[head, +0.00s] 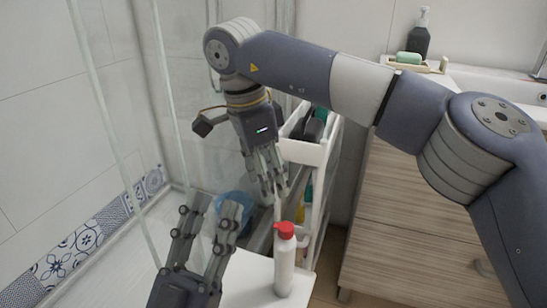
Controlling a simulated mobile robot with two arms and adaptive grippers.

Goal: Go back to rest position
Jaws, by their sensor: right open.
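My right gripper (272,188) hangs from the arm that comes in from the right. It points down with its fingers apart and nothing seen between them. In the picture it is above and slightly left of a white bottle with a red cap (284,268), apart from it. The bottle stands upright on a white surface (246,276). My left gripper (208,222) is at the bottom left, pointing up. Its fingers are spread wide and empty, left of the bottle.
A white cart (307,152) holding dark bottles stands behind the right gripper. A blue round container (234,204) sits behind the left gripper. A glass panel is at the left. A wooden cabinet (400,225) stands at the right, with a soap dish (408,66) and dark dispenser (419,36) above.

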